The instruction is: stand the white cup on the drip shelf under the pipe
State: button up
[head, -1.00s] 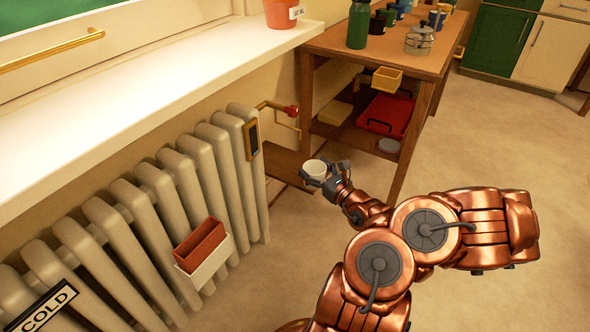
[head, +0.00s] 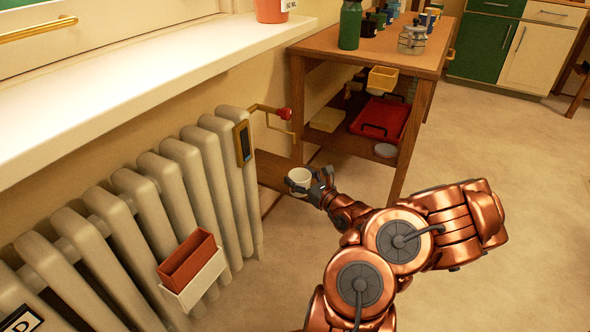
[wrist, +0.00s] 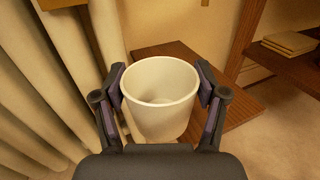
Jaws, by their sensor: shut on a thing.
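The white cup (head: 299,181) is upright and empty, and it also shows in the wrist view (wrist: 160,98). My gripper (head: 311,186) is shut on it, with one finger on each side of the cup in the wrist view (wrist: 162,90). The brown wooden drip shelf (head: 272,172) lies low beside the radiator's right end; it shows behind and to the right of the cup in the wrist view (wrist: 225,105). The brass pipe (head: 268,110) with a red knob is on the wall above the shelf. I cannot tell whether the cup touches the shelf.
The radiator (head: 175,180) stands left of the cup, with a small red and white box (head: 190,265) on its front. A wooden table (head: 345,50) stands behind and to the right; its near leg (head: 402,170) is near my arm. Open floor (head: 500,130) lies to the right.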

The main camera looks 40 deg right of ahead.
jog(key=w+d+b, duration=0.1)
jog(key=w+d, duration=0.1)
jog(key=w, duration=0.1)
jog(key=w+d+b, duration=0.1)
jog(key=w+d, duration=0.1)
jog(key=w+d+f+b, duration=0.1)
jog(key=w+d, duration=0.1)
jog(key=w, duration=0.1)
jog(key=shift+w+d, duration=0.25)
jog(key=shift+w, duration=0.05)
jog(key=shift+w+d+b, duration=0.25)
jog(key=shift+w+b, duration=0.05)
jog(key=shift+w, duration=0.2)
notch_tip(320, 180, down, 4)
jog(key=shift+r+b, duration=0.2)
jog(key=shift+b, duration=0.85)
jog(key=shift+r, duration=0.1)
jog(key=o, duration=1.2)
jog(key=shift+d, duration=0.1)
